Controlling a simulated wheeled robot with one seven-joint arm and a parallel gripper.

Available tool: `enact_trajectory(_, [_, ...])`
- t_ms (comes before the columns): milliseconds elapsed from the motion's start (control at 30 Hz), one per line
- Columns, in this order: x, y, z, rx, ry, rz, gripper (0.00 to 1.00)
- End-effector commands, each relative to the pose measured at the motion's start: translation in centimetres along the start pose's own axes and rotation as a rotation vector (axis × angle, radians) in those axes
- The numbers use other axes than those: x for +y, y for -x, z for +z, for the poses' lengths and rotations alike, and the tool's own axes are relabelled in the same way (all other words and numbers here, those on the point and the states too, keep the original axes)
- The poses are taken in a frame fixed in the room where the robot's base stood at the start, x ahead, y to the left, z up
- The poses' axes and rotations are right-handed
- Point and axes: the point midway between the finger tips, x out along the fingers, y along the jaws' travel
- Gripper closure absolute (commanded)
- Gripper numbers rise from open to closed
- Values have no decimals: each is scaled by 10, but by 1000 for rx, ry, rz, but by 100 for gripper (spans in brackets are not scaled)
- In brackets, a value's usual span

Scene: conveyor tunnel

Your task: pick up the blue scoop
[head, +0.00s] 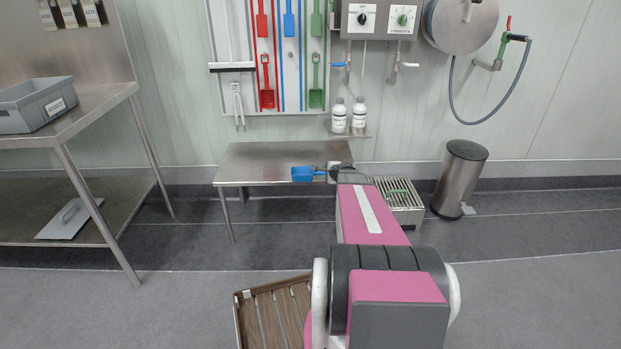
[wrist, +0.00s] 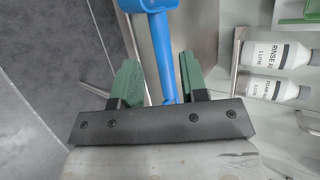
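The blue scoop (head: 303,174) is at the front edge of the low steel bench in the head view, with its handle pointing right toward my gripper (head: 334,172). In the wrist view the blue scoop (wrist: 164,50) runs down from the top edge, and its handle lies between the two green fingers of my gripper (wrist: 160,75). The fingers are apart. The handle is close to the right finger, with a gap on the left side. I cannot tell whether it touches the right finger. Most of the scoop's bowl is cut off in the wrist view.
The low steel bench (head: 265,165) stands against the wall. Two white bottles (head: 349,115) sit on a small shelf above its right end. A grated drain box (head: 400,195) and a steel bin (head: 461,178) stand to the right. A brown slatted crate (head: 262,318) lies on the floor.

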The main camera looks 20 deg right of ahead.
Motion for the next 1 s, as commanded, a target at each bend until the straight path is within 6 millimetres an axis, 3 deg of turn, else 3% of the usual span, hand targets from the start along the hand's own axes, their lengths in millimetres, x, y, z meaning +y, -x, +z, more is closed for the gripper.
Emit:
enact_trajectory(100, [0, -20, 0, -2, 1, 2, 60])
enact_trajectory(367, [1, -37, -1, -1, 2, 2, 60])
enact_trajectory(600, [1, -71, -3, -2, 3, 2, 60])
enact_trajectory(900, [2, -76, -2, -2, 3, 1, 60])
enact_trajectory(933, [2, -76, -2, -2, 3, 1, 66])
enact_trajectory(1000, [2, -76, -2, -2, 3, 1, 89])
